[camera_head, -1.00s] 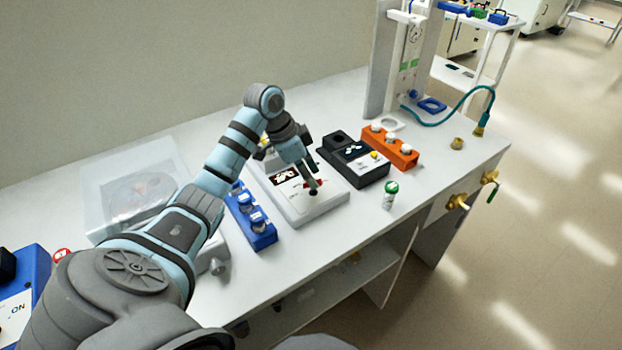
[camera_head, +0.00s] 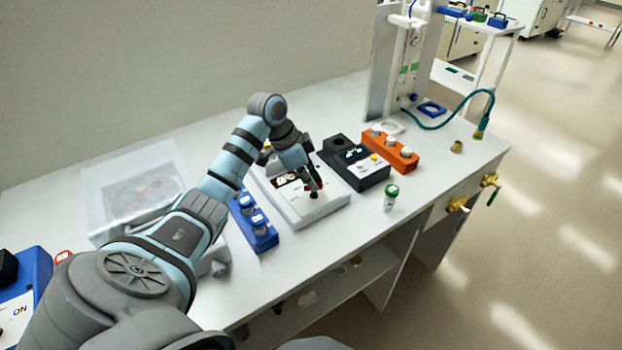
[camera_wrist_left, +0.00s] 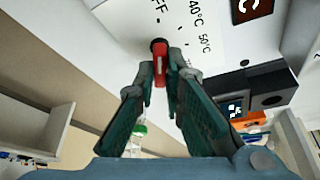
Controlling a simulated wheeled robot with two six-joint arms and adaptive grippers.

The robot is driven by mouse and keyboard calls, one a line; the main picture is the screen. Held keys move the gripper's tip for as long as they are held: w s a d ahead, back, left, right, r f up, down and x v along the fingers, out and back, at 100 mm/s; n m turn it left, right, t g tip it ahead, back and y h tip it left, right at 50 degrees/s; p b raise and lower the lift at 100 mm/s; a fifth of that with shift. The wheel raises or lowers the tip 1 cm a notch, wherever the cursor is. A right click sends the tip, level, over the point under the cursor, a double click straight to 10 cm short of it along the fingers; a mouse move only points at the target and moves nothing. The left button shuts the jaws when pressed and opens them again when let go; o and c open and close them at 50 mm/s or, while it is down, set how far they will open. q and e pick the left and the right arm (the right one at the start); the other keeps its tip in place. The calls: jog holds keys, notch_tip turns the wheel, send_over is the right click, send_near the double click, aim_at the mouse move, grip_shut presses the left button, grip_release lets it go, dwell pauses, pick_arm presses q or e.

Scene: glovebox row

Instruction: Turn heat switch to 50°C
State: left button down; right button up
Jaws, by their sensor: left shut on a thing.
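The heat switch (camera_wrist_left: 160,70) is a red lever with a black end, on a white device (camera_head: 318,211) with a dark display. My left gripper (camera_wrist_left: 162,82) is shut on the red lever, with one finger on each side. In the head view my left gripper (camera_head: 314,188) reaches down over the device's front part and partly hides the switch. I cannot tell which mark it points at. My right gripper is not in view.
A blue rack (camera_head: 262,238) with capped vials stands close to the device's left. A black instrument (camera_head: 365,178) and an orange rack (camera_head: 402,160) stand to its right. A green-capped vial (camera_head: 390,198) stands near the bench's front edge. A clear-covered box (camera_head: 110,180) is at left.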

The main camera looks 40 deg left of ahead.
pick_arm(q)
jog(key=shift+r+m+g+h+p, duration=0.15)
jog(key=shift+m+g+h+p, duration=0.2)
jog(key=shift+m+p, duration=0.45)
jog(key=shift+w+m+h+p, duration=0.15)
jog(key=shift+m+h+p, duration=0.15)
jog(key=shift+m, duration=0.5)
jog(key=shift+m+g, duration=0.35)
jog(key=shift+m, duration=0.05)
jog(key=shift+w+f+m, duration=0.1)
jog(key=shift+f+m, duration=0.1)
jog(key=shift+m, duration=0.6)
jog(key=shift+a+m+g+h+b, duration=0.1)
jog(key=shift+m+g+h+b, duration=0.15)
jog(key=shift+m+g+b, duration=0.8)
jog(key=shift+m+t, duration=0.25)
jog(key=shift+m, duration=0.1)
jog(key=c, duration=1.7)
grip_release()
